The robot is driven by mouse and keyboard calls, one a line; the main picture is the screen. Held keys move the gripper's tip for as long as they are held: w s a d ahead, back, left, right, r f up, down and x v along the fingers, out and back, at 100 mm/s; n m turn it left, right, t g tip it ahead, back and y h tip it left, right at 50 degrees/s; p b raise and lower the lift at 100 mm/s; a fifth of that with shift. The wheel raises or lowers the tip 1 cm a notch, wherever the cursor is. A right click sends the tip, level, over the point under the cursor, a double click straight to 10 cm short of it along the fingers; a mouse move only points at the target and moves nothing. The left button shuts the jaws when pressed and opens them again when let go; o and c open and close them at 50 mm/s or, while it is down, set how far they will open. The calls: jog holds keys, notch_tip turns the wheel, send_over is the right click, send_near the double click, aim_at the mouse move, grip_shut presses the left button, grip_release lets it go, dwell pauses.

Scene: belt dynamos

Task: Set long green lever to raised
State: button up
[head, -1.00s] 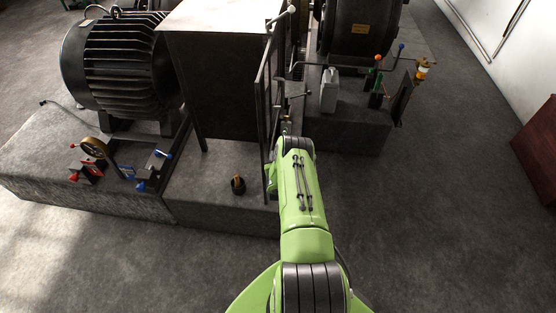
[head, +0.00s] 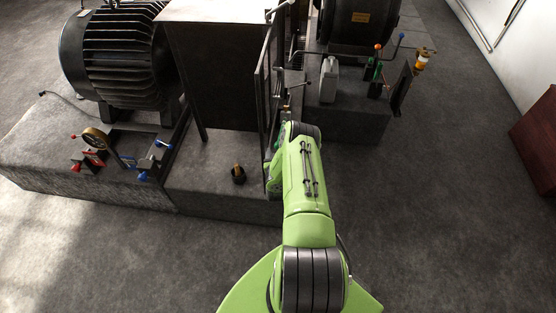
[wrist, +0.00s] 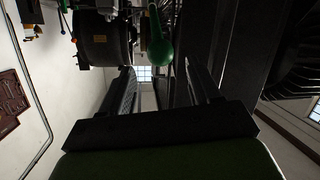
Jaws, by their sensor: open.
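A green lever with a rounded knob (wrist: 159,50) hangs large and close in the wrist view, its stem running up out of the top of the picture. My gripper (wrist: 162,88) is open, with one dark finger on each side below the knob in the picture. The knob appears between the lines of the two fingers, with no contact visible. In the head view I cannot make out this lever, and my gripper is hidden beyond my green arm, by the dark upright panel.
The dark upright panel (head: 264,105) and the box-like cover (head: 215,75) stand left of my arm. A grey can (head: 329,80) and an orange-tipped lever (head: 377,47) stand at right. A ribbed motor (head: 118,58) is at left.

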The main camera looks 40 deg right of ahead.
jog(key=p+v, duration=0.2)
jog(key=v, duration=0.8)
